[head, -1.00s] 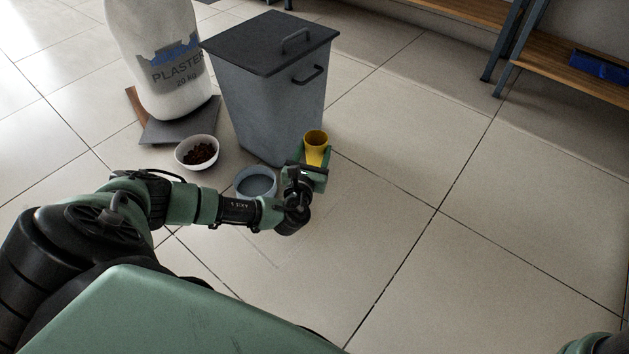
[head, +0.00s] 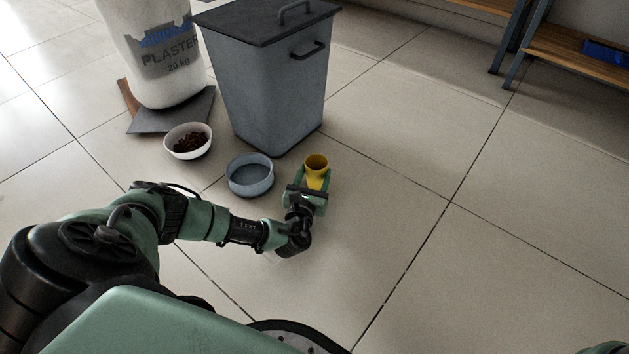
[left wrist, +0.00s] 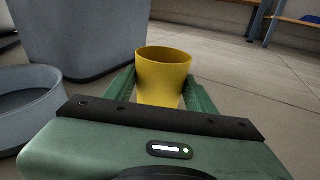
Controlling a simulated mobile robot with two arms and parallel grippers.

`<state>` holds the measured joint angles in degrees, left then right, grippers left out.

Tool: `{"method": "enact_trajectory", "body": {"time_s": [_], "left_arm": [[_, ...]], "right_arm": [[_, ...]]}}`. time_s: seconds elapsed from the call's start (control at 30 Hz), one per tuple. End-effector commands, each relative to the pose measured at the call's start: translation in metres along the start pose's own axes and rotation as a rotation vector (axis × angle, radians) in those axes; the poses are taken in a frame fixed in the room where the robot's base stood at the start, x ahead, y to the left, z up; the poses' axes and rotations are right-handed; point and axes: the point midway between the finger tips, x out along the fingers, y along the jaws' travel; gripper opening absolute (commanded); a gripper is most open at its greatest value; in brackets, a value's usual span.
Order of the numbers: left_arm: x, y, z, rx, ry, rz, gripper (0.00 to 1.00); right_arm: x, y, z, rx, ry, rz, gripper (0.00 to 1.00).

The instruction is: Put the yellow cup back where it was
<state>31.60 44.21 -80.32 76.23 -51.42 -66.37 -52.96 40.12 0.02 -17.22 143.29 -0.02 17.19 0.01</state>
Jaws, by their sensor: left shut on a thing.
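The yellow cup (head: 316,167) is upright in front of the grey bin, with its open rim facing up. My left gripper (head: 308,188) is shut on the cup, with one finger on each side of it. In the left wrist view the cup (left wrist: 163,75) sits between the two green fingers (left wrist: 160,92). Its lower part is hidden by the gripper body. I cannot tell whether its base touches the floor. At the lower right corner of the head view only a bit of green, perhaps my right arm, shows; no right gripper is seen.
A blue-grey bowl (head: 250,176) stands just left of the gripper. A white bowl with brown bits (head: 187,141) is farther left. The lidded grey bin (head: 264,95) and a plaster bag (head: 160,60) stand behind. A shelf (head: 575,48) is at the back right. The tiled floor to the right is clear.

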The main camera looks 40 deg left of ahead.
Motion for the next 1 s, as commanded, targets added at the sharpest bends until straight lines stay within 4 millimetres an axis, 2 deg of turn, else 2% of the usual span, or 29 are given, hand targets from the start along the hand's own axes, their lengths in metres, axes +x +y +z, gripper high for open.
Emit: {"method": "enact_trajectory", "body": {"time_s": [0.17, 0.2, 0.27, 0.67, 0.77, 1.0], "left_arm": [[0.0, 0.0, -0.001, 0.0, 0.002, 0.0, 0.09], [0.0, 0.0, -0.001, 0.0, 0.002, 0.0, 0.57], [0.0, 0.0, -0.001, 0.0, 0.002, 0.0, 0.74], [-0.004, 0.0, 0.001, 0.001, 0.002, -0.001, 0.76], [-0.017, 0.0, 0.003, 0.001, 0.006, -0.002, 0.76], [-0.068, 0.0, 0.005, -0.001, 0.006, -0.001, 0.76]], "right_arm": [[-0.001, 0.0, 0.0, 0.0, -0.002, 0.0, 0.74], [-0.001, 0.0, 0.0, 0.0, -0.001, 0.0, 0.74], [0.0, 0.0, 0.0, 0.0, -0.001, 0.0, 0.74], [0.004, 0.001, 0.002, 0.0, -0.001, 0.0, 0.74], [0.014, 0.003, 0.005, 0.0, -0.001, 0.0, 0.74], [0.047, 0.01, 0.017, -0.001, 0.0, 0.0, 0.74]]}}
